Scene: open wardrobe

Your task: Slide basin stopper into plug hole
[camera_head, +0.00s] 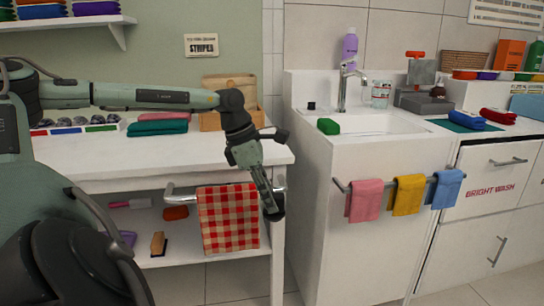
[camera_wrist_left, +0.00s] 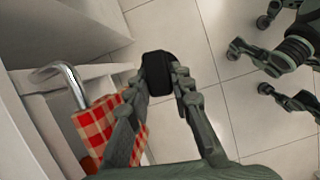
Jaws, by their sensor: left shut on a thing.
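My left gripper (camera_head: 271,207) hangs down in front of the counter's right end, beside the checked towel. It is shut on a rounded black piece, which looks like the basin stopper (camera_wrist_left: 157,72), between its fingertips in the left wrist view. The white basin (camera_head: 375,123) is set in the sink cabinet to the right, above and apart from the gripper. Its plug hole is hidden from view. My right gripper is not in view.
A chrome tap (camera_head: 343,85) stands behind the basin. A green sponge (camera_head: 328,126) and a small black object (camera_head: 311,106) sit on its left rim. A rail (camera_head: 340,184) with cloths crosses the cabinet front. A red checked towel (camera_head: 228,220) hangs from the counter rail.

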